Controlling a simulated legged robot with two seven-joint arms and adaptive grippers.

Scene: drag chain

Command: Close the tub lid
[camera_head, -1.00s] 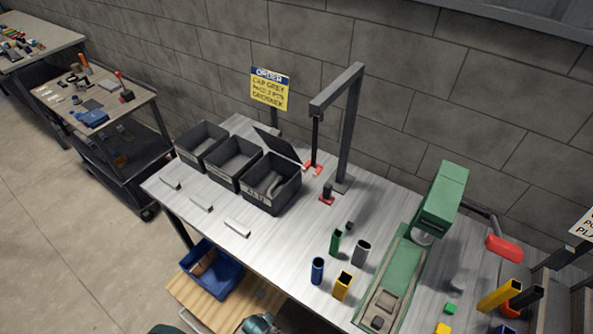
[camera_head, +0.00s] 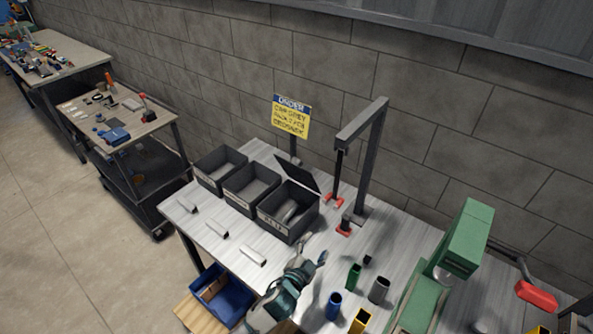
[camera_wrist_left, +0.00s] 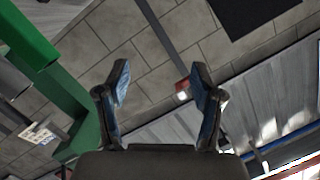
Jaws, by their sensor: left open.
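The tub (camera_head: 287,215) is the rightmost of three dark grey tubs on the metal table in the head view. Its lid (camera_head: 298,174) stands raised at the back edge, tilted up and open. A grey piece (camera_head: 288,212) lies inside the tub. My left gripper (camera_head: 314,257) is over the table, in front and to the right of the tub, apart from it. In the left wrist view my left gripper (camera_wrist_left: 161,85) has its two fingers spread, with nothing between them. My right gripper is not in view.
Two open tubs (camera_head: 221,168) (camera_head: 251,187) stand left of the lidded one. Upright coloured tubes (camera_head: 353,277) and a green machine (camera_head: 463,245) stand further right.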

